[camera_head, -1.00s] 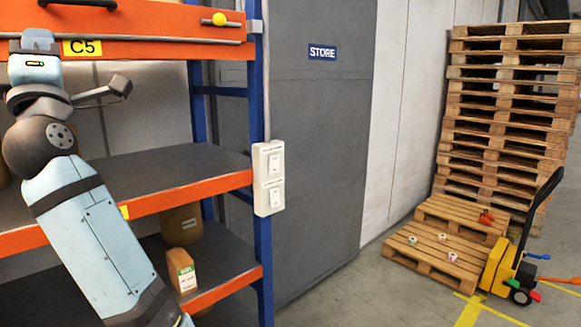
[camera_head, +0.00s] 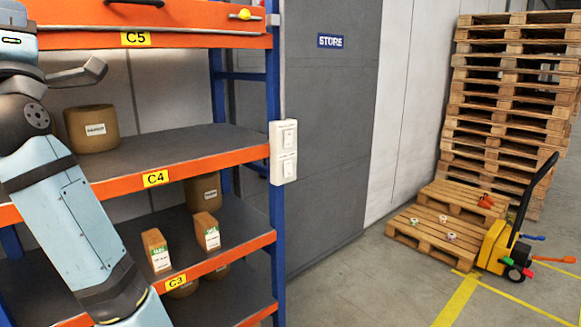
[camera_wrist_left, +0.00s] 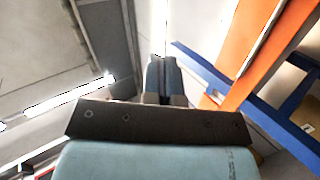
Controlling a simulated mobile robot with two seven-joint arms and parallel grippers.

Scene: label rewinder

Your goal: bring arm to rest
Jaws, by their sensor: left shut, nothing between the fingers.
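My left arm (camera_head: 62,215) rises from the bottom left of the head view, in front of the shelf rack, with its wrist at the left edge. My left gripper (camera_wrist_left: 163,75) shows in the wrist view with its two dark fingers together and nothing between them. The fingers point up toward the ceiling and its bright lamps. An orange beam and a blue post of the rack stand to their right in that view. I cannot tell how far off they are. My right gripper is in neither view.
The orange and blue rack (camera_head: 214,151) holds a brown tub (camera_head: 93,129) and small cartons (camera_head: 157,251). A white switch box (camera_head: 284,152) is on its post. A yellow pallet truck (camera_head: 494,246) and stacked pallets (camera_head: 510,105) stand right. Floor between is clear.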

